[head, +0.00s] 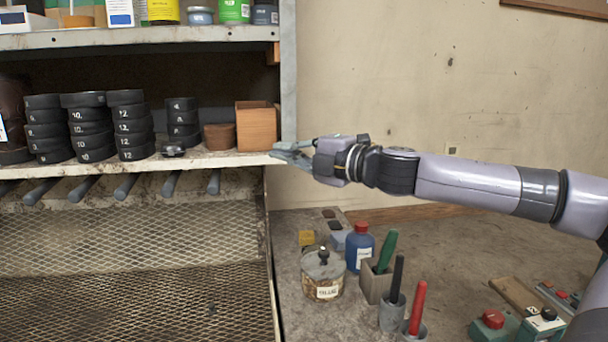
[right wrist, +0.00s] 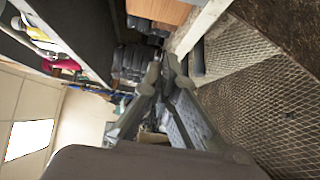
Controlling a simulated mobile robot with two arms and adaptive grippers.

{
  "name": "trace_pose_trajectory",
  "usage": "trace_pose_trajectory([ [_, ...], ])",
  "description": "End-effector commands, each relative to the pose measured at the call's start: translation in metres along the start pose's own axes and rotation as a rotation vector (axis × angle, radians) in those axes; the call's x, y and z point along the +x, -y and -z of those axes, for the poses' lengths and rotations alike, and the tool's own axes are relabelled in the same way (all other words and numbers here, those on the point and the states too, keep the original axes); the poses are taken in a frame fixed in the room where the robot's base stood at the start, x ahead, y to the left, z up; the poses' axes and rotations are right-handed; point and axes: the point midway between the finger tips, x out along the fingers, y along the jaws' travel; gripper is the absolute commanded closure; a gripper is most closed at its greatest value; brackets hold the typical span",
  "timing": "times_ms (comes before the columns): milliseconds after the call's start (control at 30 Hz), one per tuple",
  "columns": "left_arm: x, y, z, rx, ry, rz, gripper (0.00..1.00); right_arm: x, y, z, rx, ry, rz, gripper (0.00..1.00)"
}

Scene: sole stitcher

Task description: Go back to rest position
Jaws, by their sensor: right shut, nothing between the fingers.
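My right gripper (head: 290,152) is at the end of my right arm, which reaches in from the right of the head view. It is shut and empty, its fingertips by the right end of the shelf board, near the wooden box (head: 256,126). In the right wrist view the gripper (right wrist: 160,72) shows with its fingers together and nothing between them. The metal shelf unit (head: 288,75) stands to the left of the gripper. My left gripper is in neither view.
Stacks of numbered black rings (head: 130,125) and a round brown container (head: 219,136) stand on the shelf. Below are rods and a mesh rack (head: 130,235). On the bench under my arm are a glass jar (head: 323,275), a blue bottle (head: 359,247) and tool holders (head: 376,282).

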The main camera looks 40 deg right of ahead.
Motion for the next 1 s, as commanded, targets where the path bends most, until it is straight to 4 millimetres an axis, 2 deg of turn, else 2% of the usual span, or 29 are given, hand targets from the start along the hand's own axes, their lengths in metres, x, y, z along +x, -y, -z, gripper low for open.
trace_pose_trajectory([
  [33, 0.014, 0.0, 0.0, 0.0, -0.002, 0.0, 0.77, -0.007, 0.004, -0.001, -0.006, 0.003, -0.004, 1.0],
  [200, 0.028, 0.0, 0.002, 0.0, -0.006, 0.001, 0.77, -0.026, 0.002, -0.001, -0.003, 0.005, -0.004, 1.0],
  [400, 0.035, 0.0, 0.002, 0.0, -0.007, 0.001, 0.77, -0.039, 0.001, -0.001, 0.0, 0.003, -0.002, 1.0],
  [667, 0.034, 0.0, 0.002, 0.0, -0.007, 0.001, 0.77, -0.041, -0.001, -0.001, 0.002, 0.003, -0.001, 1.0],
  [767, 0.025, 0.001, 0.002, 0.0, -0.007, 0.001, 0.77, -0.041, -0.01, -0.001, 0.002, 0.004, -0.002, 1.0],
  [1000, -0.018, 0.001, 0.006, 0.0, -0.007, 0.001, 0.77, -0.041, -0.054, -0.001, 0.002, 0.004, -0.001, 1.0],
])
